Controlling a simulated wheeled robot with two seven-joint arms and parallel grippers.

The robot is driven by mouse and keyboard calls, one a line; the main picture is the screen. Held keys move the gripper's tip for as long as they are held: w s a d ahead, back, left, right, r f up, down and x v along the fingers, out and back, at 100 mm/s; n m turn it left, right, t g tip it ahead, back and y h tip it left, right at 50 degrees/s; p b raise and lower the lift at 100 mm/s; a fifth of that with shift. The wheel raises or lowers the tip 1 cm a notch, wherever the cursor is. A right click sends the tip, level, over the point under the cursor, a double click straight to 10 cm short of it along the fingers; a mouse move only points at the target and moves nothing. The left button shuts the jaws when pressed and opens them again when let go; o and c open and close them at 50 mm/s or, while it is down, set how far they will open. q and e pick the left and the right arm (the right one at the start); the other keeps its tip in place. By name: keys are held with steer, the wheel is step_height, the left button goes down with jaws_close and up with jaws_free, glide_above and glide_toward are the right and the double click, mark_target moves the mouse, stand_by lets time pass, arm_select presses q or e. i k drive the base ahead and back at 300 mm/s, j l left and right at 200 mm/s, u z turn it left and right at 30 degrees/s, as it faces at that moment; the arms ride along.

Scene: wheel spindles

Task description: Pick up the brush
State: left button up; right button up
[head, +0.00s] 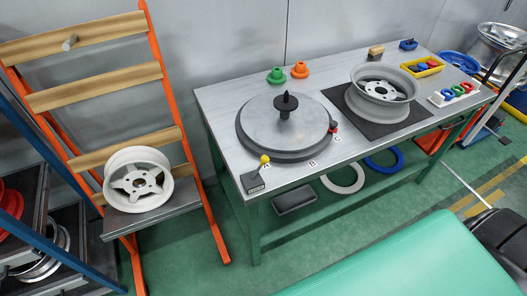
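A small block-shaped thing with a tan wooden top and a dark underside (376,53) sits at the back edge of the grey workbench (225,100); it looks like the brush. It stands behind the silver wheel rim (383,85), and nothing touches it from above. Neither of my grippers shows in the head view.
A round turntable with a black spindle (265,128) fills the bench's left part. Green (276,76) and orange (300,70) cones stand behind it. A yellow tray (422,67) and a blue item (408,45) are near the brush. A wooden-slatted rack (85,95) holds a white rim (138,180).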

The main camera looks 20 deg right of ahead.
mark_target(377, 51)
steer(key=z, duration=1.55)
